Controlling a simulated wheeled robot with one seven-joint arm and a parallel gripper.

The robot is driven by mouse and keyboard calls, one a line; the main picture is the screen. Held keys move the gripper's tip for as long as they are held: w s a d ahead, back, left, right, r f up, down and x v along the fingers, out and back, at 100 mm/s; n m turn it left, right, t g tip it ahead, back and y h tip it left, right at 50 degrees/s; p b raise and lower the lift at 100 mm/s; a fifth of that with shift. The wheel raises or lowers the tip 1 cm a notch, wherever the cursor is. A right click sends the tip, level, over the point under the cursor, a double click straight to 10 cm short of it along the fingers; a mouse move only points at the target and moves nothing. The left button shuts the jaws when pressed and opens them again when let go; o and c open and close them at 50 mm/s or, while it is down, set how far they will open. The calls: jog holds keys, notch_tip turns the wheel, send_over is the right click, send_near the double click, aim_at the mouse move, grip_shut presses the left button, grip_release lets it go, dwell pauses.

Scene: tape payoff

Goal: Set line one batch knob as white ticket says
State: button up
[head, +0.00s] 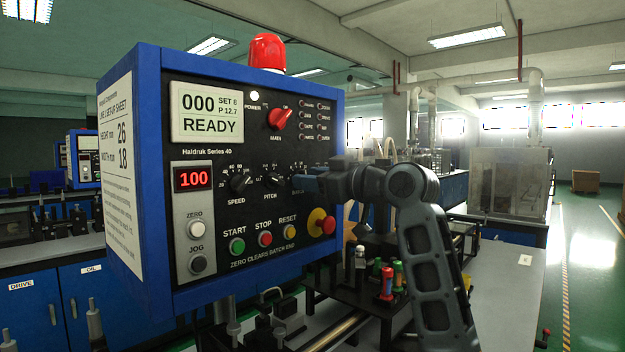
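The batch knob is hidden behind my gripper (308,184), at the right end of the knob row on the blue control box (155,62). Only part of the word "BATCH" shows beside my gripper. I cannot tell whether the fingers touch the knob or are open or shut. The screen (206,112) reads "000", "SET 8", "P 12.7", "READY". A small white ticket (525,259) lies on the grey bench at the right; its mark is too small to read. A white set-up sheet (120,165) on the box's left side shows 26 and 18.
Left of my gripper are the pitch knob (272,181) and speed knob (240,184). Below are the start (237,246), stop (265,239) and reset (289,231) buttons and a red emergency button (321,222). A red display (194,178) reads 100.

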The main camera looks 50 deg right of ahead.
jog(key=s+b, duration=0.1)
jog(key=s, duration=0.6)
jog(key=shift+s+d+b, duration=0.15)
jog(key=shift+s+b, duration=0.25)
